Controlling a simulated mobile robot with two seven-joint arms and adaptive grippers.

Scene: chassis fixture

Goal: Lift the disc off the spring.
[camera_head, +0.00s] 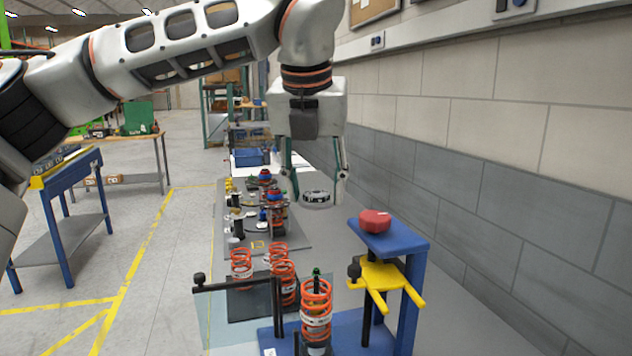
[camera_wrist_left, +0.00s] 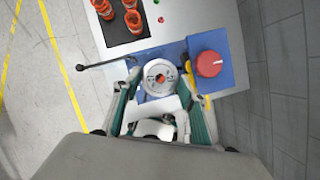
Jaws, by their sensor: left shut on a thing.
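My left gripper (camera_head: 314,180) hangs from above in the head view with its fingers shut on the disc (camera_head: 317,197). My right gripper is not in view.
A blue post with a red knob (camera_head: 375,220) and a yellow forked arm (camera_head: 384,278) stands right of the spring. A transparent panel (camera_head: 238,315) stands left. More orange springs (camera_head: 242,262) stand on a dark mat behind. A wall runs along the right.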

